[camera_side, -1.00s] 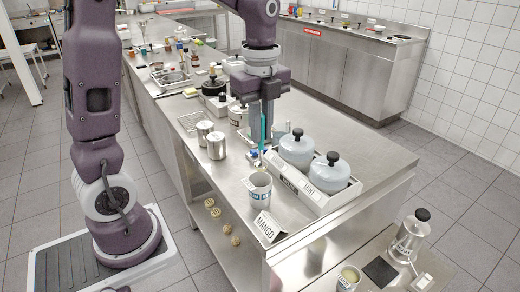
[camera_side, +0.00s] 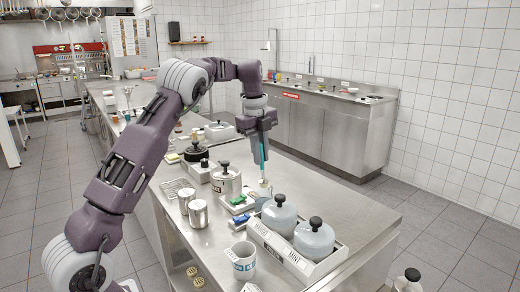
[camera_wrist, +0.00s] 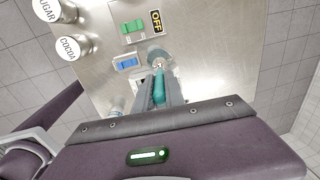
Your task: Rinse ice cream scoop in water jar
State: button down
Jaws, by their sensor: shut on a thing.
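My gripper (camera_side: 262,150) is shut on the teal handle of the ice cream scoop (camera_side: 263,168), which hangs nearly upright, head down, above the steel counter. In the wrist view the scoop's teal handle (camera_wrist: 159,88) lies between the fingers, and its metal head is beyond it. A small bluish-grey container (camera_side: 262,202), perhaps the water jar, stands below the scoop, beside the lidded pots. A round grey shape (camera_wrist: 155,53) shows at the scoop's head in the wrist view. I cannot tell whether the head is inside or above it.
Two lidded pots (camera_side: 279,216) sit in a labelled white tray (camera_side: 290,258) at right. A white mug (camera_side: 242,262) stands in front. Counter right of the pots is clear.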

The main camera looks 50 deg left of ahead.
aim_at(261, 182)
jog(key=shift+f, duration=4.3)
jog(key=shift+r, duration=0.15)
jog(key=shift+r, duration=4.4)
